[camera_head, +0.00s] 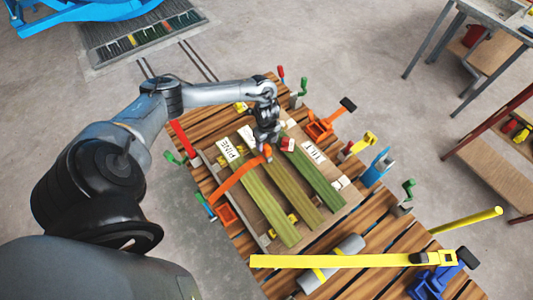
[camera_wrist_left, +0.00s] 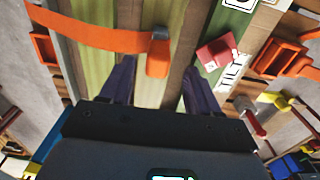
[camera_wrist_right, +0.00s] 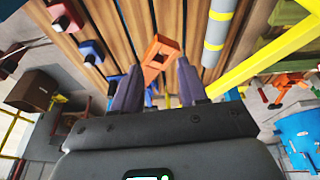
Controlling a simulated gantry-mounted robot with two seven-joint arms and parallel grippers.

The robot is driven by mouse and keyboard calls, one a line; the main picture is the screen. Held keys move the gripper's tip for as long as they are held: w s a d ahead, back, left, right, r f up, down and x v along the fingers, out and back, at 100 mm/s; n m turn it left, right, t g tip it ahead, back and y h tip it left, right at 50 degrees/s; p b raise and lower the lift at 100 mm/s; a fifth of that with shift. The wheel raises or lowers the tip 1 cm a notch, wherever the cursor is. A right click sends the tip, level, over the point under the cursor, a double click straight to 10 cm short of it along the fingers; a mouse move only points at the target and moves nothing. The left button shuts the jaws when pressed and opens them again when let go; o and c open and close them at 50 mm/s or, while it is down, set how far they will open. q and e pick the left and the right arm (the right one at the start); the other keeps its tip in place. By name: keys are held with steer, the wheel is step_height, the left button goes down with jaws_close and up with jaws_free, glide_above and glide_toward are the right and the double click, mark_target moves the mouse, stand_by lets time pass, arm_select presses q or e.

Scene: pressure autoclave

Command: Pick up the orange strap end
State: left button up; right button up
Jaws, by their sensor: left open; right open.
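The orange strap (camera_head: 238,174) lies across the green boards from an orange ratchet at the left. Its end (camera_head: 267,152) is at the boards' middle, just below my left gripper (camera_head: 264,145). In the left wrist view the strap (camera_wrist_left: 95,35) comes in from the left and ends in a hanging orange tip (camera_wrist_left: 158,62). That tip is in line with the gap between my open left fingers (camera_wrist_left: 160,85), with nothing held. My right gripper (camera_wrist_right: 160,85) shows only in its wrist view, open and empty, with an orange part (camera_wrist_right: 160,55) beyond the fingertips.
A red block (camera_head: 287,144) sits on the boards beside the left gripper. Labels PINE (camera_head: 229,150) and TILT (camera_head: 313,151) lie nearby. A yellow strap (camera_head: 335,261) and a grey roller (camera_head: 331,263) are at the front. Several coloured ratchets line the slatted table (camera_head: 385,232).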

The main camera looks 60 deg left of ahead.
mark_target(267, 147)
arm_select(q)
steer(key=shift+f, duration=0.4)
steer(key=f, duration=0.4)
steer(key=shift+s+d, duration=0.15)
steer(key=shift+d, duration=0.05)
steer(key=shift+f, duration=0.45)
steer(key=shift+c, duration=0.4)
steer(key=c, duration=1)
steer(key=shift+r, duration=0.15)
steer(key=shift+c, duration=0.2)
